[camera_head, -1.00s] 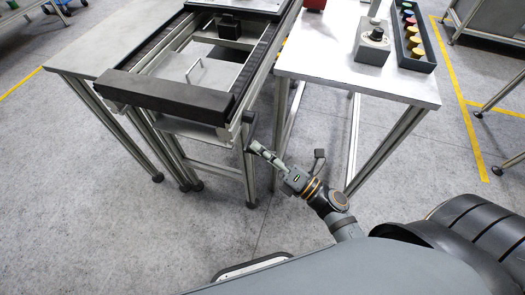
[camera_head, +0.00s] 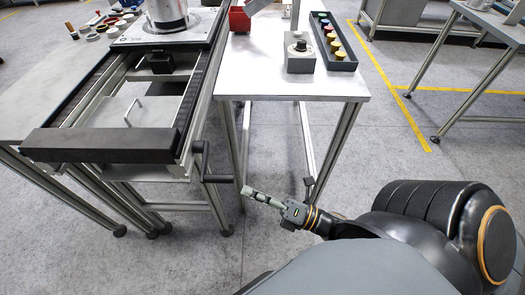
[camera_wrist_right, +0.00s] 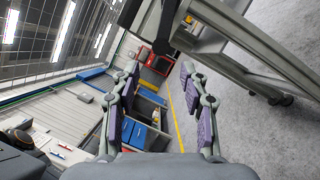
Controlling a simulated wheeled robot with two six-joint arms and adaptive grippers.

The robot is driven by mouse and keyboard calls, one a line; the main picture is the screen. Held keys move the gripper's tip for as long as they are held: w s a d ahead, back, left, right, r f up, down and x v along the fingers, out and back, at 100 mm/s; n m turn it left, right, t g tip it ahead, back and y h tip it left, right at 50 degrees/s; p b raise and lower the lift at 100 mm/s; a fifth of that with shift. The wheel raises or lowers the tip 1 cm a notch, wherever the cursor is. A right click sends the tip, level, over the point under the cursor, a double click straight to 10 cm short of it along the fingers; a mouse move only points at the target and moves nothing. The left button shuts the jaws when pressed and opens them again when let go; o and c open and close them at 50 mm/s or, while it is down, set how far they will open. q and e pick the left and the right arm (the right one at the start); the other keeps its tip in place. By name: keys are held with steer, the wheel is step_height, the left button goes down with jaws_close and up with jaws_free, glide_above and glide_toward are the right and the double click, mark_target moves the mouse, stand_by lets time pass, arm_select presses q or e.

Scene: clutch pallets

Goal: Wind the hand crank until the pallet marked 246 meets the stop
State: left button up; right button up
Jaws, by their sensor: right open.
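The black hand crank (camera_head: 204,166) is on the right side of the conveyor frame, near its front end, with its grip pointing right. My right gripper (camera_head: 247,192) is open and empty, a little right of and below the grip, apart from it. In the right wrist view my open fingers (camera_wrist_right: 160,85) stand either side of a gap, and a dark part, probably the crank (camera_wrist_right: 163,28), shows beyond them. A pallet plate (camera_head: 203,28) with a metal cylinder on it lies at the far end of the conveyor; no number is readable. My left gripper is out of view.
A black crossbar (camera_head: 100,145) spans the conveyor's front end. A white side table (camera_head: 290,86) stands right of the crank, carrying a grey control box (camera_head: 300,62) and a tray of coloured knobs (camera_head: 349,62).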

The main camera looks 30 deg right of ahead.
steer(key=shift+v, duration=1.35)
